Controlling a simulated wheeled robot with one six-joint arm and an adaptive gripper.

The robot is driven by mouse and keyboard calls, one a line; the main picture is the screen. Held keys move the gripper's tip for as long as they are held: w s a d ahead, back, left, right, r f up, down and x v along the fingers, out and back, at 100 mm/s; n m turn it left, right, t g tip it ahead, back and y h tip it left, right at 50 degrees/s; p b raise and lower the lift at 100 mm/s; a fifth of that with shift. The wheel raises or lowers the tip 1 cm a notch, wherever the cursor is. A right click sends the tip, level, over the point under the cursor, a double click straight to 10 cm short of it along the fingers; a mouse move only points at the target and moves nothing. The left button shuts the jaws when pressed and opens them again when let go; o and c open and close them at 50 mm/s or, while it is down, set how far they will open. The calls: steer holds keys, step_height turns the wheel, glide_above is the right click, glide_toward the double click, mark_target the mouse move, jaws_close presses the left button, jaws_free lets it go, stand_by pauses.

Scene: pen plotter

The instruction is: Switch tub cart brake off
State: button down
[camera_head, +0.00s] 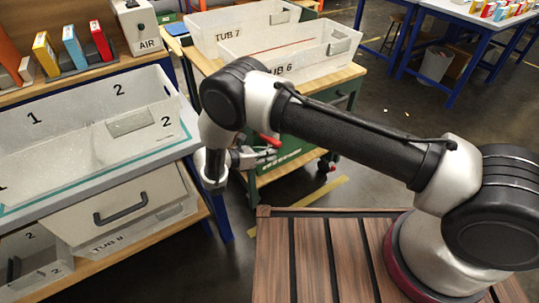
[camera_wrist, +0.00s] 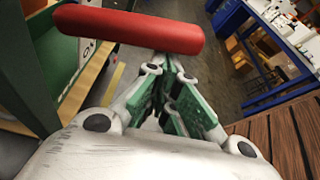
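The green tub cart (camera_head: 286,158) with a wooden top stands beyond my arm in the head view. A red handle bar (camera_wrist: 130,30) on its side, likely the brake lever, lies across the top of the wrist view. In the head view the red bar (camera_head: 268,140) is partly hidden by my arm. My gripper (camera_head: 271,154) is low beside the cart, close to the bar. In the wrist view my gripper's fingers (camera_wrist: 168,70) point toward the bar's lower edge and sit close together. Nothing shows between them; contact with the bar cannot be told.
White tubs marked 7 (camera_head: 245,22) and 6 (camera_head: 300,52) stand on the cart. At left, a workbench holds a large tub (camera_head: 100,130), with a drawer (camera_head: 120,205) below. Blue-legged tables (camera_head: 478,30) stand at the back right. Grey floor (camera_head: 390,110) is open right of the cart.

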step_height(320, 180, down, 4)
steer(key=s+d, duration=0.1)
steer(key=v, duration=1)
steer(key=shift+w+a, duration=0.15)
steer(key=shift+a, duration=0.15)
